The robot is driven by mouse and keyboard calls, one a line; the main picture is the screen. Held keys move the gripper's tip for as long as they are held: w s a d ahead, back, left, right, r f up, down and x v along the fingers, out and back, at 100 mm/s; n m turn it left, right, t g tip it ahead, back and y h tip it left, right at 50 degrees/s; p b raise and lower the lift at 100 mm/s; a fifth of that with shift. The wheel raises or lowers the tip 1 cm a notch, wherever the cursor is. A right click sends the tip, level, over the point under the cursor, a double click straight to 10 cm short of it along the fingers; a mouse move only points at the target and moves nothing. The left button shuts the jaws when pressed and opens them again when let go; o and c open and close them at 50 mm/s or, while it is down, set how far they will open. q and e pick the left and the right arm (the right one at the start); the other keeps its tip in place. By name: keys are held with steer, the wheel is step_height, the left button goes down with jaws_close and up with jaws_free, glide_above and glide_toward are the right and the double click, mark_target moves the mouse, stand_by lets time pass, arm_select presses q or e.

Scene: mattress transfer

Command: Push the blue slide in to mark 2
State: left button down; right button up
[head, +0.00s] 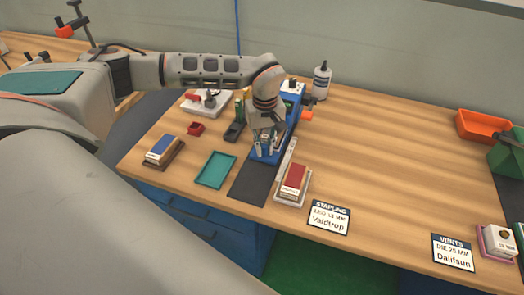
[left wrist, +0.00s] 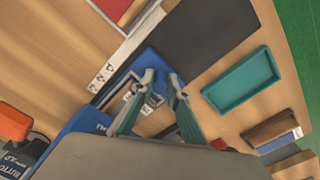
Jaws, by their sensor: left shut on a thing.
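The blue slide (head: 258,157) is at the front of a blue device (head: 290,102) on the wooden bench, and it also shows in the left wrist view (left wrist: 150,58). My left gripper (head: 265,148) reaches down over it and is shut on it; in the left wrist view its fingertips (left wrist: 162,82) stand at the slide, and they hide part of the contact. A pale scale strip (head: 286,156) runs beside the slide. Its marks show in the left wrist view (left wrist: 103,76), small and rotated; I cannot tell which mark the slide's edge lines up with. My right gripper is not in view.
A dark mat (head: 252,187) lies in front of the slide. A teal tray (head: 215,170) and a blue-topped block (head: 162,150) are left; a red-topped block (head: 293,182) is right. A white bottle (head: 321,82) stands behind. The bench's right middle is clear.

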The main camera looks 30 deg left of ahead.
arm_select(q)
steer(key=c, duration=2.2)
jaws_free()
steer(key=shift+c, duration=0.2)
step_height(320, 180, up, 12)
